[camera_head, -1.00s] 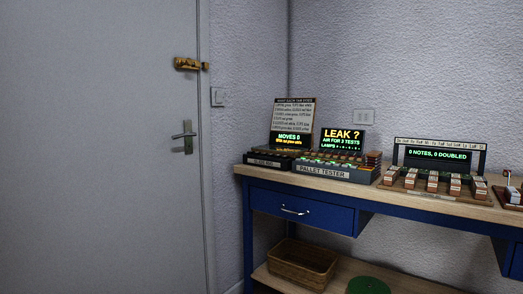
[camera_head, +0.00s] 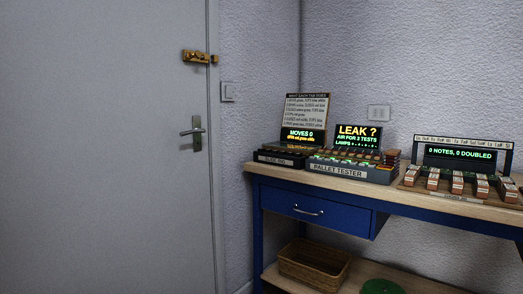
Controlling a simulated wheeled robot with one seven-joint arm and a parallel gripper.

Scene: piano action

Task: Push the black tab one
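On the bench's left end stands a dark device labelled something like "slide rail" (camera_head: 281,159), with a lit screen (camera_head: 303,137) reading "MOVES 0". Behind it a text board (camera_head: 307,108) stands upright with several printed lines, too small to read fully. A black tab cannot be made out at this size. To its right is the grey pallet tester (camera_head: 345,171), with several small coloured parts on top and a screen (camera_head: 358,135) reading "LEAK ? AIR FOR 3 TESTS". My gripper is not in view.
A wooden bench top (camera_head: 407,193) on a blue frame carries the devices. A drawer (camera_head: 318,209) is shut beneath. Several block rows (camera_head: 457,183) stand right, with a "0 NOTES, 0 DOUBLED" screen (camera_head: 460,154). A wicker basket (camera_head: 313,268) sits below. A closed grey door (camera_head: 100,150) fills the left.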

